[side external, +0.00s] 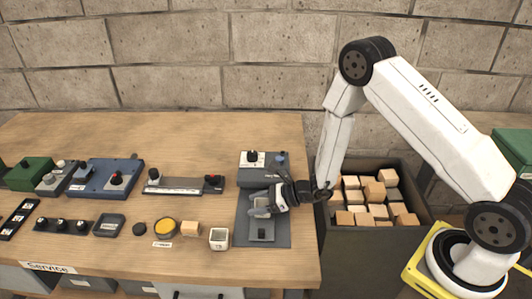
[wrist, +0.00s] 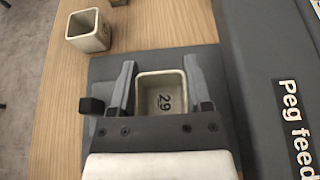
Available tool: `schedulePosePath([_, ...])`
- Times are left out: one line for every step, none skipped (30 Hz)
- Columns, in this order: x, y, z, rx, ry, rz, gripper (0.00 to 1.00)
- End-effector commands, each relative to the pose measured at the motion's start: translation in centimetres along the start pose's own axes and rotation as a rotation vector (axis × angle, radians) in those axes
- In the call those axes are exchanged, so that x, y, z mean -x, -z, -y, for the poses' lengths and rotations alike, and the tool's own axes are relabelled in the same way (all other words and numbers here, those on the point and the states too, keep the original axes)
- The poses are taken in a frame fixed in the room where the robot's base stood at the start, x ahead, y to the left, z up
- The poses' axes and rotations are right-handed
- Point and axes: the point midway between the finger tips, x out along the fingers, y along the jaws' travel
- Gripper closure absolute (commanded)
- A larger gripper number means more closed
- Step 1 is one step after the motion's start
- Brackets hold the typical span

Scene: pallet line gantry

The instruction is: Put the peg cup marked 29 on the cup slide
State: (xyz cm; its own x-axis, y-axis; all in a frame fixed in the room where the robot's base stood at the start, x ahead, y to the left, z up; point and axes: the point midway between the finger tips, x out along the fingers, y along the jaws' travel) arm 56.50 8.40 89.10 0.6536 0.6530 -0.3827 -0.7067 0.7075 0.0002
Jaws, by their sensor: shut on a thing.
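The peg cup marked 29 (wrist: 164,76) is a square, open-topped beige cup. In the wrist view the number shows on its inside floor, and the cup looks empty. My gripper (wrist: 158,90) is shut on it, one grey finger on either side. In the side view my gripper (side external: 261,205) is low over the dark grey plate (side external: 279,236) of the peg feed station, and its fingers mostly hide the cup. A grey block (side external: 262,234), possibly the cup slide, lies on that plate just in front of the gripper. I cannot tell whether the cup touches the plate.
A second beige cup (side external: 219,238) stands left of the plate; it also shows in the wrist view (wrist: 88,32). The peg feed unit (side external: 262,174) is behind my gripper. A block bin (side external: 372,250) is right.

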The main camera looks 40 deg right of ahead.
Motion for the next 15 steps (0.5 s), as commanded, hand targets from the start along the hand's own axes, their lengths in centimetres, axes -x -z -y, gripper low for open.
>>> schedulePosePath([0.00, -0.03, 0.01, 0.000, 0.000, 0.000, 1.00])
schedulePosePath([0.00, -0.03, 0.01, 0.000, 0.000, 0.000, 1.00])
schedulePosePath([0.00, -0.02, 0.01, 0.000, 0.000, 0.000, 1.00])
schedulePosePath([-0.01, 0.01, 0.01, 0.000, 0.000, 0.000, 1.00])
schedulePosePath([-0.03, 0.06, 0.00, 0.000, 0.000, 0.000, 1.00])
schedulePosePath([-0.06, 0.15, 0.00, 0.000, 0.000, 0.000, 1.00])
schedulePosePath([-0.09, 0.21, -0.01, 0.000, 0.000, 0.000, 1.00])
schedulePosePath([-0.11, 0.27, -0.01, 0.000, 0.000, 0.000, 1.00])
schedulePosePath([-0.11, 0.25, 0.00, 0.000, 0.000, 0.000, 0.27])
schedulePosePath([-0.11, 0.24, 0.00, 0.000, 0.000, 0.000, 0.17])
schedulePosePath([-0.10, 0.24, 0.00, 0.000, 0.000, 0.000, 0.08])
schedulePosePath([-0.10, 0.24, 0.00, 0.000, 0.000, 0.000, 0.01])
schedulePosePath([-0.10, 0.23, 0.00, 0.000, 0.000, 0.000, 0.01])
schedulePosePath([-0.10, 0.23, 0.00, 0.000, 0.000, 0.000, 0.01])
schedulePosePath([-0.10, 0.23, 0.00, 0.000, 0.000, 0.000, 0.01])
